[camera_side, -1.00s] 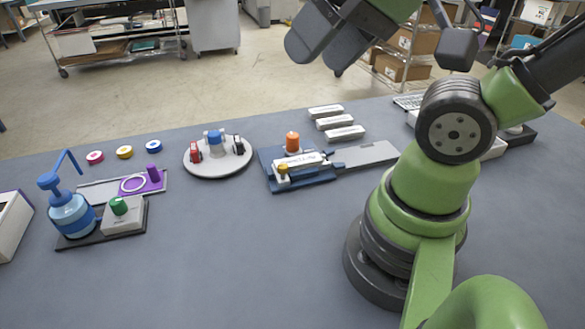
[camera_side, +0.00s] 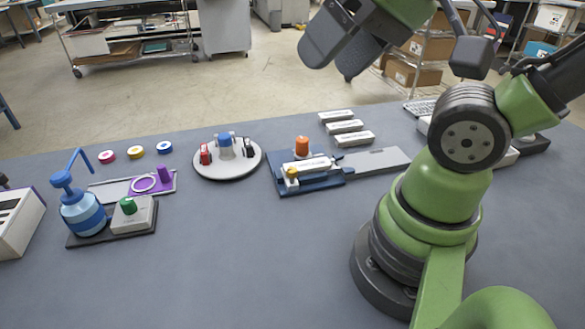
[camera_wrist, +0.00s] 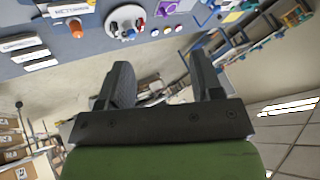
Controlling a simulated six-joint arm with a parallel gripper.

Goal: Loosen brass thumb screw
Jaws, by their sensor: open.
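A small brass-coloured screw head (camera_side: 292,173) sits at the front left of a blue fixture (camera_side: 322,180) on the table, beside a white labelled block (camera_side: 308,164). An orange knob (camera_side: 302,146) stands upright behind that block and also shows in the wrist view (camera_wrist: 76,29). My gripper (camera_side: 335,58) is open and empty, high above the far side of the table and well apart from the fixture. In the wrist view, its two fingers (camera_wrist: 160,68) are spread with nothing between them. I cannot make out the brass screw in the wrist view.
A round turntable (camera_side: 228,172) with red, blue and black pieces stands left of the fixture. A blue pump bottle (camera_side: 82,213) and a box with a green knob (camera_side: 132,217) are farther left. Several white labelled bars (camera_side: 344,127) lie behind. The front table is clear.

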